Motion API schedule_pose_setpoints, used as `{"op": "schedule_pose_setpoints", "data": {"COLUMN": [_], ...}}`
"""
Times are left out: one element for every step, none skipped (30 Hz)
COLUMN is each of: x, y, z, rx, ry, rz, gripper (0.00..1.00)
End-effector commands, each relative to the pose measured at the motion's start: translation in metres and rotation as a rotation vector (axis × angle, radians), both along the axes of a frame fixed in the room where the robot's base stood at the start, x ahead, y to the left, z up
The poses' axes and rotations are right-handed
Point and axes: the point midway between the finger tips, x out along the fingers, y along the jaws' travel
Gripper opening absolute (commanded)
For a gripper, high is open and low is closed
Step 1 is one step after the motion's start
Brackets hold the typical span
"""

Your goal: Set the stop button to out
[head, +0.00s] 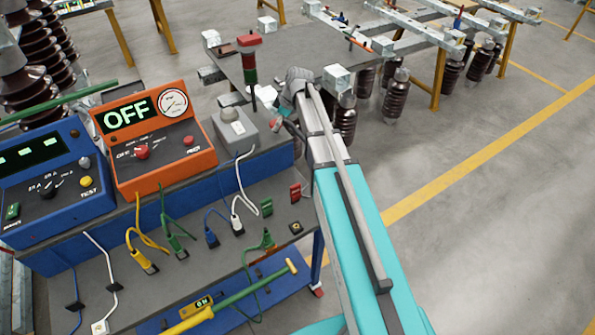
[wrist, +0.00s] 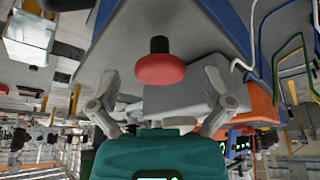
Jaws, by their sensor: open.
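The stop button (wrist: 160,68) is a red mushroom cap on a dark neck in the wrist view. It stands out from a dark grey surface, and I cannot tell whether it is in or out. My gripper (wrist: 160,82) is open, one finger on each side of the button, with gaps between fingers and cap. In the head view my gripper (head: 286,112) is at the cart's far right end, beside the grey box. A small red patch (head: 276,122) shows there, probably the button, mostly hidden by my gripper.
The grey box (head: 235,130) stands close to my gripper on the cart. An orange console (head: 165,165) reading OFF and a blue console (head: 50,185) stand left of it. A red and green signal light (head: 249,62) rises behind. Cables hang along the cart front. Floor to the right is clear.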

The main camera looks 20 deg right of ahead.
Motion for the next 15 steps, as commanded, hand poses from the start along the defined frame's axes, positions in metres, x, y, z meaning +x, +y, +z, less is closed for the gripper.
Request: {"op": "schedule_pose_setpoints", "data": {"x": [-0.001,-0.002,-0.002,-0.003,-0.003,-0.004,-0.004,-0.005,-0.006,-0.006,-0.007,-0.007,-0.008,-0.008,-0.009], "y": [-0.001,-0.002,-0.003,-0.004,-0.005,-0.006,-0.007,-0.007,-0.009,-0.010,-0.011,-0.012,-0.013,-0.014,-0.015], "z": [0.007,0.009,0.012,0.015,0.018,0.021,0.024,0.026,0.030,0.032,0.035,0.038,0.041,0.043,0.047], "rx": [0.000,0.000,0.000,0.000,0.000,0.000,0.000,0.000,0.000,0.000,0.000,0.000,0.000,0.000,0.000], "ry": [0.000,0.000,0.000,0.000,0.000,0.000,0.000,0.000,0.000,0.000,0.000,0.000,0.000,0.000,0.000], "rz": [0.000,0.000,0.000,0.000,0.000,0.000,0.000,0.000,0.000,0.000,0.000,0.000,0.000,0.000,0.000], "gripper": [1.00,1.00,1.00,1.00,1.00,1.00,1.00,1.00,1.00,1.00,1.00,1.00,1.00,1.00,1.00]}}
